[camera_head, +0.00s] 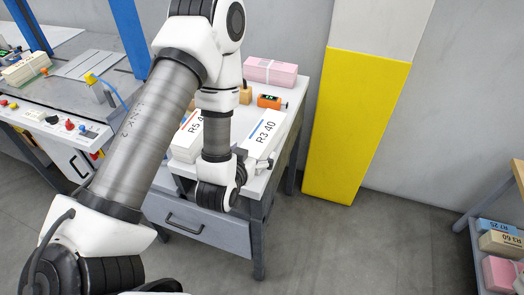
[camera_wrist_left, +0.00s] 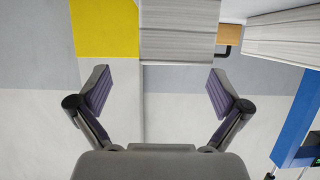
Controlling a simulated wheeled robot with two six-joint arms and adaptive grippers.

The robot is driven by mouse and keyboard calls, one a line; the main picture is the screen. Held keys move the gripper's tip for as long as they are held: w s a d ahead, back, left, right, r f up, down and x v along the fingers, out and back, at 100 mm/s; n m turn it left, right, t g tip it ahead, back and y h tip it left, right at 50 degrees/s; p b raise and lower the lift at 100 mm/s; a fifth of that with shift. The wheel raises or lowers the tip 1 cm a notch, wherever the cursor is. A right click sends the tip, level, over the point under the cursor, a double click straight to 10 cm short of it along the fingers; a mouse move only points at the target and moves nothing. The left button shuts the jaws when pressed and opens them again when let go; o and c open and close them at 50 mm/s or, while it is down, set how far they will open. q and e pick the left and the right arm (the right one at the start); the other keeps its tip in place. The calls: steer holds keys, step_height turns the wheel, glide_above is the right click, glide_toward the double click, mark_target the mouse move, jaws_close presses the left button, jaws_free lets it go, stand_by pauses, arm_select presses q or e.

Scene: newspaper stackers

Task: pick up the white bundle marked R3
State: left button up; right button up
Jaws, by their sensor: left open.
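The white bundle marked R3 40 (camera_head: 267,128) lies on a grey-white table at the near right edge, beside another white bundle marked R5 40 (camera_head: 187,140). My left gripper (camera_head: 258,162) is at the near end of the R3 bundle, partly hidden by my arm. In the left wrist view my left gripper (camera_wrist_left: 158,84) is open and empty. The striped page-edge end of the R3 bundle (camera_wrist_left: 178,42) is just beyond the fingertips, slightly right of the middle between them. The R5 bundle (camera_wrist_left: 285,38) shows to its right. My right gripper is not in view.
Behind the bundles are a pink bundle (camera_head: 270,72), an orange device (camera_head: 269,101) and a wooden block (camera_head: 245,95). A yellow-painted column (camera_head: 355,130) stands right of the table. A machine panel (camera_head: 60,125) is at left. A rack at far right holds more bundles, including R3 60 (camera_head: 500,243).

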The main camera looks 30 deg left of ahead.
mark_target(259, 141)
arm_select(q)
steer(key=w+p, duration=0.1)
steer(key=w+a+p, duration=0.1)
steer(key=w, duration=0.1)
steer(key=shift+f, duration=0.15)
steer(key=x, duration=0.2)
steer(key=shift+w+a+f, duration=0.1)
steer(key=shift+a+f, duration=0.1)
steer(key=shift+f, duration=0.1)
steer(key=shift+w+f, duration=0.15)
steer(key=shift+d, duration=0.1)
steer(key=c, duration=1.8)
steer(key=shift+c, duration=0.2)
steer(key=shift+r, duration=0.25)
